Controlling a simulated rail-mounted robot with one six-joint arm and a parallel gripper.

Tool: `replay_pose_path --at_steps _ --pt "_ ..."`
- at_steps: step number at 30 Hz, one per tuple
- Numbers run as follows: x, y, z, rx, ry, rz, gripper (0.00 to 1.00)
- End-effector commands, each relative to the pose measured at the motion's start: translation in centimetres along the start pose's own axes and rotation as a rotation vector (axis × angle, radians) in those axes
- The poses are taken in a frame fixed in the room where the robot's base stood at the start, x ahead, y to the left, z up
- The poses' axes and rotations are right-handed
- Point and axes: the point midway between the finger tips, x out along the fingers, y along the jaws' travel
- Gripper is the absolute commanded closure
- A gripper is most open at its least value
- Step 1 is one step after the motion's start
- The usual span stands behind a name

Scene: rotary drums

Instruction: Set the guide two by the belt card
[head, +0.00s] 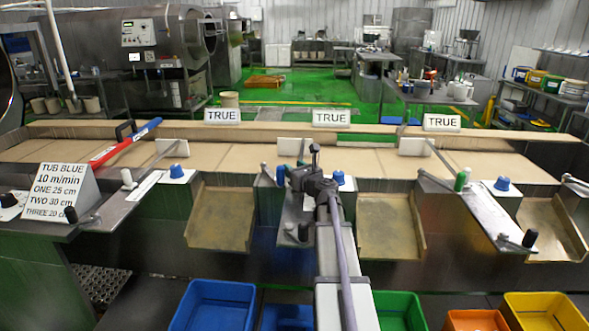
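The belt card (60,190) stands at the left and reads TUB BLUE, 10 m/min, ONE 25 cm, TWO 30 cm, THREE 20 cm. Three guide stations line the near side of the belt. I take the middle one as guide two; its white plate (294,147) sits over the belt just beyond my gripper. A blue upright knob (280,175) and a round blue knob (338,178) stand at either side of my gripper. My gripper (314,158) is above the middle station, and its wrist hides much of the guide's bar and scale. Its finger opening is unclear.
The left guide plate (172,148) and right guide plate (415,147) have their own bars and knobs. A red and blue bar (125,143) crosses the belt (225,158). Tan chutes (222,218) slope down between stations. Blue (212,305), green (400,312) and yellow (545,312) tubs stand below.

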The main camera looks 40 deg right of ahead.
Motion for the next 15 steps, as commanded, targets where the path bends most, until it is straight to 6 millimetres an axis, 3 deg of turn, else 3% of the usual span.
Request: replay_pose_path --at_steps 3,11,15 --pt "0.0 0.0 0.0 0.000 0.000 0.000 0.46" --pt "0.2 -0.1 0.0 0.000 0.000 0.000 0.46" --pt "1.6 -1.2 0.0 0.000 0.000 0.000 0.46"
